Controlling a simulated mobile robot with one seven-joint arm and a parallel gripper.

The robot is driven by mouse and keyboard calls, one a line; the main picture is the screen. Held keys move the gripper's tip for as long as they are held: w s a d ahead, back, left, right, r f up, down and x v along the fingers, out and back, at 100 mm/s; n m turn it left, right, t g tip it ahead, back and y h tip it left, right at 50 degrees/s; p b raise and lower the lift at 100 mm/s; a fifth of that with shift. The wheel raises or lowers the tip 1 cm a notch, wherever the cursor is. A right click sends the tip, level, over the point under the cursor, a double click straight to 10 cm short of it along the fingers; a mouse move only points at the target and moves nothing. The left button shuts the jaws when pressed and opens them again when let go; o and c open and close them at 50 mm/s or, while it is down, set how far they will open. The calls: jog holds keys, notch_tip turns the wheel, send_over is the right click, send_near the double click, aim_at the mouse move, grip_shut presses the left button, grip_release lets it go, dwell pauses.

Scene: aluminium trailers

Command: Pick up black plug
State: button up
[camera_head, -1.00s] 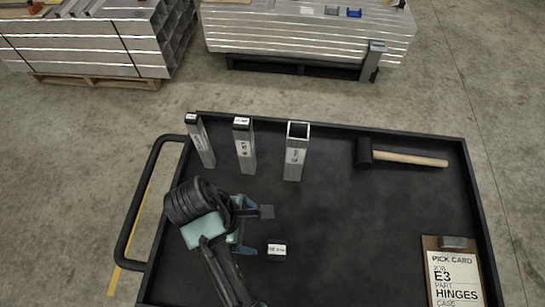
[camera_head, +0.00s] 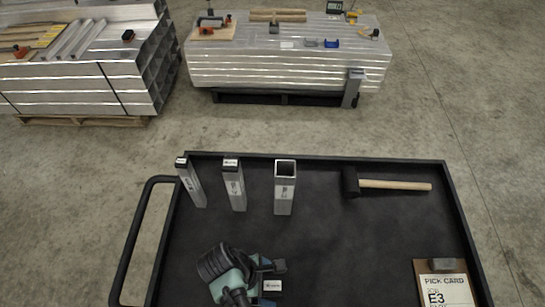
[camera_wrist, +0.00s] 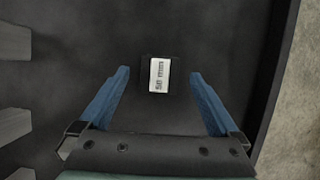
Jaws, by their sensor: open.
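A small black plug (camera_head: 272,287) with a white printed label lies on the black cart top, close beside my gripper. My gripper (camera_head: 275,284) is open, with one finger on the far side of the plug and the other on the near side. In the wrist view the plug (camera_wrist: 159,82) lies between the two blue fingertips (camera_wrist: 159,73), with a gap on both sides. The fingers do not touch it. The height of the fingertips over the cart top is hard to tell.
Three upright metal tubes stand near the cart's back edge: left (camera_head: 192,183) and middle (camera_head: 235,188) with black tops, right (camera_head: 284,192) open. A mallet (camera_head: 395,185) and a pick card (camera_head: 445,290) lie at right. Loaded pallets stand beyond. The cart has a raised rim (camera_head: 320,157).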

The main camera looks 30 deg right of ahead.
aim_at(272, 286)
jog(key=shift+x, duration=1.4)
jog(key=shift+a, duration=0.1)
jog(key=c, duration=1.4)
jog(key=shift+c, duration=0.2)
jog(key=shift+w+r, duration=0.1)
